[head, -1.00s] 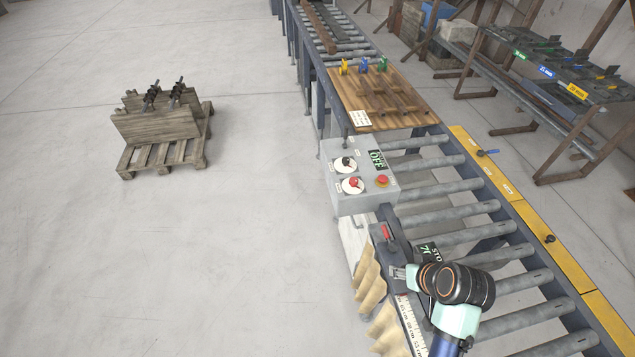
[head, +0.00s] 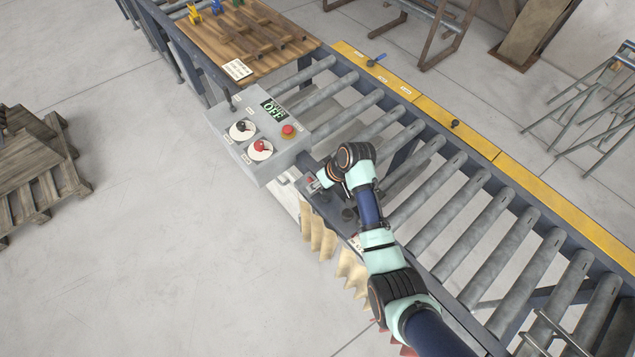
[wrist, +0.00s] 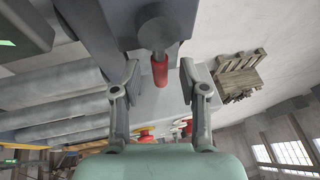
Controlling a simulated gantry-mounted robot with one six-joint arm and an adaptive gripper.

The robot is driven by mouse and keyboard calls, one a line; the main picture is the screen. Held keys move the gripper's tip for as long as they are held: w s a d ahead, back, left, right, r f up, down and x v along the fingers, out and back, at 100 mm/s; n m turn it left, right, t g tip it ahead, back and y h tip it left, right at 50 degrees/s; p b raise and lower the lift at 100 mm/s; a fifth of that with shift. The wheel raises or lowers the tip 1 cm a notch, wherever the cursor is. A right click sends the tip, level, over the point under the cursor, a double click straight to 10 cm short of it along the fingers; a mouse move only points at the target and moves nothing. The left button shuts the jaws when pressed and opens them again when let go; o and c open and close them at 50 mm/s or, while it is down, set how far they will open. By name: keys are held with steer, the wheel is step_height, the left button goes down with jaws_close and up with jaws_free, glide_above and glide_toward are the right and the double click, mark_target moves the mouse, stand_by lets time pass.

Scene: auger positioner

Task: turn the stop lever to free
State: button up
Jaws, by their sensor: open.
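A red-handled lever (wrist: 159,72) with a round grey pivot head (wrist: 156,30) shows in the wrist view. I take it for the stop lever, though I cannot read a label on it. My gripper (wrist: 160,88) is open, with one finger on each side of the red handle and a gap visible on both sides. In the head view my gripper (head: 319,184) is low beside the conveyor's near rail, just past the control box. There, the wrist hides most of the lever.
A grey control box (head: 262,165) with two dials, a red button (head: 288,131) and a display reading OFF stands close to my gripper. Conveyor rollers (head: 440,222) lie to the right. A yellow rail (head: 480,140) carries a blue-handled lever (head: 376,60).

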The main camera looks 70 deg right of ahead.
steer(key=shift+w+f, duration=0.1)
steer(key=shift+f, duration=0.05)
jaws_close()
